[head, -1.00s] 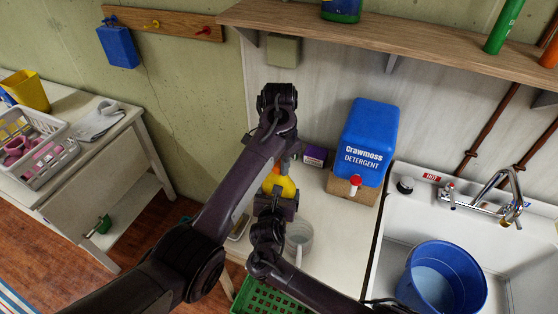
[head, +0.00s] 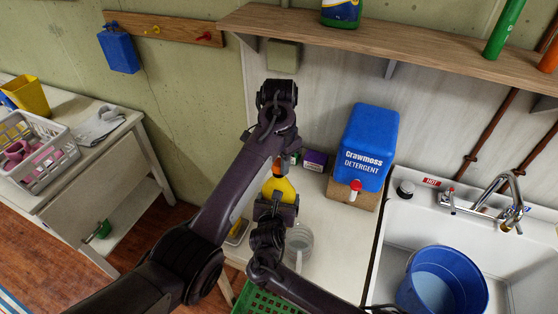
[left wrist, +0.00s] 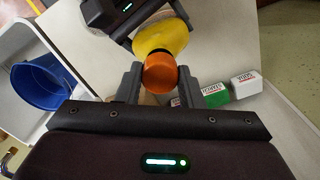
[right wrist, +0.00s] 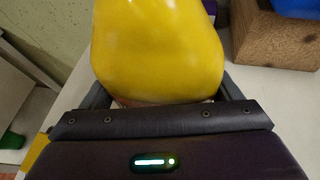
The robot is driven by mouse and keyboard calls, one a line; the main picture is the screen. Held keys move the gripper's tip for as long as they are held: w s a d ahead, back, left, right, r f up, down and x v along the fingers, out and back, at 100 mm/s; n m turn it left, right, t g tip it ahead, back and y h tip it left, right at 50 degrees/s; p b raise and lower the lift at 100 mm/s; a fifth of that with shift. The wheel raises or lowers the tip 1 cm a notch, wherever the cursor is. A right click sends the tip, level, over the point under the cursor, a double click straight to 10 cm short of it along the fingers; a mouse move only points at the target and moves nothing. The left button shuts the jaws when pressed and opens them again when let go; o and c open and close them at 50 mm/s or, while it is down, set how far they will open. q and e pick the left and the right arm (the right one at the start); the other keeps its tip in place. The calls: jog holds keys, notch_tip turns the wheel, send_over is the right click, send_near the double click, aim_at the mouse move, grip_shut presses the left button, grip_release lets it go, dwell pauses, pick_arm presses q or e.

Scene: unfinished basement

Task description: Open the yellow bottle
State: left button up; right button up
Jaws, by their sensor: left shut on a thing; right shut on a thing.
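The yellow bottle (head: 280,187) is at the white counter, partly hidden behind my arms in the head view. Its yellow body fills the middle of the right wrist view (right wrist: 158,50). My right gripper (head: 277,208) is shut on the body, one finger at each side. The orange cap (left wrist: 160,73) is at the bottle's neck end, against the yellow body in the left wrist view. My left gripper (left wrist: 158,82) is shut on the cap, one finger at each side. I cannot tell whether the cap is loose.
A blue detergent container (head: 368,145) stands on a brown block right of the bottle. A small purple box (head: 315,160) is behind it. A clear cup (head: 299,240) is close to my right gripper. A green crate (head: 265,300) is in front. The sink (head: 390,262) lies right.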

pick_arm(q)
jog(key=shift+r, duration=2)
pick_arm(e)
jog(key=o, duration=1.8)
jog(key=shift+c, duration=0.2)
jog(key=shift+s, duration=0.1)
